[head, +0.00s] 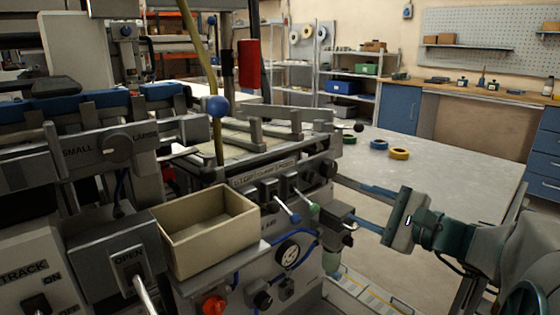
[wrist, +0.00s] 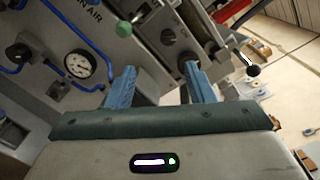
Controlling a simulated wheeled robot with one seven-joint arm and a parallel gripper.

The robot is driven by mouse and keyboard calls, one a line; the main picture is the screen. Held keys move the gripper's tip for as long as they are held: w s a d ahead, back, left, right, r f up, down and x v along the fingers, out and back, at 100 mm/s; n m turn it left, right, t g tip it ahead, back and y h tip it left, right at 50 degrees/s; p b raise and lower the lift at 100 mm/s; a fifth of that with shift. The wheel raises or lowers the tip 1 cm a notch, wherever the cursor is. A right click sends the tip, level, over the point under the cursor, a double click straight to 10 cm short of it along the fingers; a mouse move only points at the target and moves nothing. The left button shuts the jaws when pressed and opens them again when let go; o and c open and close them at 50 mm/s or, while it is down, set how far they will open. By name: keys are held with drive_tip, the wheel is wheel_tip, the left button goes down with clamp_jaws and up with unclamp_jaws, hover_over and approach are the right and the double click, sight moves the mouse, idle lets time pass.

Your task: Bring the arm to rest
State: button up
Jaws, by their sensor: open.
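My gripper (head: 346,199) is at the lower right of the head view, reaching left toward the front of the grey machine (head: 250,222). In the wrist view its two blue fingers (wrist: 159,78) stand apart with nothing between them. The machine's panel, with a gauge (wrist: 78,65), a green knob (wrist: 124,29) and levers, lies beyond the fingertips. I cannot tell whether a finger touches the machine. My arm enters from the right edge of the head view.
A beige open bin (head: 205,235) sits on the machine and looks empty. A blue tape reel (head: 379,144) and a yellow tape reel (head: 399,153) lie on the grey table (head: 450,180). Most of that table is bare. Shelves and a workbench (head: 480,92) stand behind.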

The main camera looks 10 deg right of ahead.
drive_tip(key=s+a+r+n+g+h+p, duration=0.2)
drive_tip(key=s+a+r+n+g+p, duration=0.2)
drive_tip(key=s+a+n+g+p, duration=0.85)
drive_tip(key=s+d+r+n+t+h+p, duration=0.1)
drive_tip(key=s+d+r+n+h+p, duration=0.2)
drive_tip(key=r+h+p, duration=0.5)
drive_tip(key=d+r+n+p, duration=0.1)
drive_tip(key=d+p, duration=0.1)
drive_tip(key=p, duration=0.7)
drive_tip(key=shift+s+r+n+h, duration=0.15)
drive_tip(key=shift+n+h, duration=0.2)
drive_tip(key=shift+h, duration=0.05)
drive_tip(key=shift+t, duration=0.25)
idle(0.3)
